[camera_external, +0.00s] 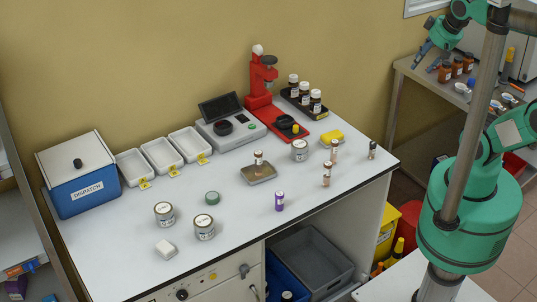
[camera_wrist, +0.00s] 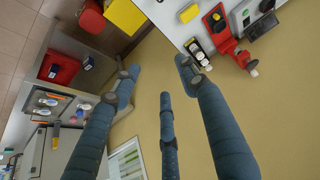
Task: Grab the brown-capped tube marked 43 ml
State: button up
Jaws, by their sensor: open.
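Two small tubes with brownish caps stand upright near the right end of the white bench: one farther back (camera_external: 334,150) and one nearer the front (camera_external: 326,173). A third small brown-topped tube (camera_external: 258,157) stands in a shallow metal tray (camera_external: 262,179). Their markings are too small to read, so I cannot tell which says 43 ml. A purple tube (camera_external: 279,201) and a dark-capped tube (camera_external: 372,150) also stand on the bench. My gripper (camera_external: 430,54) is open and empty, high at the right, away from the tubes; its spread fingers show in the wrist view (camera_wrist: 162,82).
A red press (camera_external: 262,80), a black tray of brown bottles (camera_external: 321,112), a grey scale (camera_external: 221,130) and a yellow block (camera_external: 331,137) stand behind the tubes. Several tins and a blue dispatch box (camera_external: 82,185) are farther left. A side bench (camera_external: 402,72) holds brown bottles near my gripper.

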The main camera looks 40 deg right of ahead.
jog(key=shift+w, duration=0.1)
jog(key=n+g, duration=0.1)
jog(key=g, duration=0.5)
send_over(335, 141)
notch_tip(335, 141, down, 26)
jog(key=shift+f, duration=0.2)
jog(key=shift+a+f, duration=0.1)
jog(key=shift+f, duration=0.05)
jog(key=shift+f+b, duration=1)
jog(key=shift+f, duration=3.3)
jog(key=shift+f, duration=0.1)
